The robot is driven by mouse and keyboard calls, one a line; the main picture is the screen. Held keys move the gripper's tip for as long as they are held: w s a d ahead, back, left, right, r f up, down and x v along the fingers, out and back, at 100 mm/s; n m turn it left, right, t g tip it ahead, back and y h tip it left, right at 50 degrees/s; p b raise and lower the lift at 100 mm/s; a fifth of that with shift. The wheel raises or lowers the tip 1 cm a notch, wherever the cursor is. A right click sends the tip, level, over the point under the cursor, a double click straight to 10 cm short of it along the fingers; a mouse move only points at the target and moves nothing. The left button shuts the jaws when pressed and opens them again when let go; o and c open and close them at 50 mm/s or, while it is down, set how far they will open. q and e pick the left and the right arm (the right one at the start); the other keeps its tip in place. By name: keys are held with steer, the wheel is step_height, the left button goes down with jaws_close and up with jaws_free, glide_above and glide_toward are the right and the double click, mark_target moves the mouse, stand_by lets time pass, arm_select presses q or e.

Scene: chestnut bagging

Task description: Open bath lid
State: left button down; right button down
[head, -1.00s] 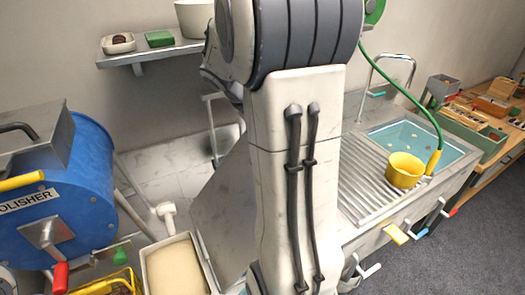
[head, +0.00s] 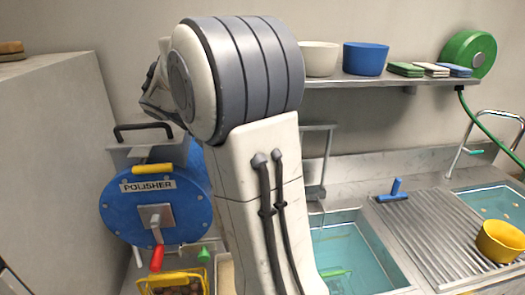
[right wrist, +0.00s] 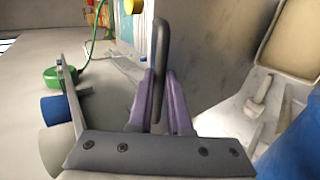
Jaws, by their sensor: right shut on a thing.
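An open bath (head: 350,258) with teal water shows to the right of my right arm in the head view, partly hidden by that arm. In the right wrist view my right gripper (right wrist: 160,95) has its purple fingers shut on a dark upright handle (right wrist: 161,45). A grey flat panel (right wrist: 225,55), seemingly the bath lid, stands just beyond the handle. My arm hides the right gripper, the handle and most or all of the lid in the head view. My left gripper is in neither current view.
The blue polisher (head: 155,205) stands left of my arm, above a yellow basket (head: 172,283). A ribbed drainboard (head: 435,235) with a yellow pot (head: 501,241) lies to the right. A wall shelf (head: 400,101) holds bowls. A white tool (right wrist: 256,95) lies near the lid.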

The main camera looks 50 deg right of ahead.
steer(key=shift+w+a+f, duration=0.3)
steer(key=shift+a+f, duration=0.15)
steer(key=shift+f, duration=0.1)
steer(key=c, duration=0.8)
jaws_free()
steer(key=shift+d, duration=0.15)
steer(key=shift+c, duration=0.2)
steer(key=shift+r, duration=0.15)
steer(key=b+v, duration=0.1)
steer(key=v, duration=0.9)
steer(key=shift+w+r, duration=0.15)
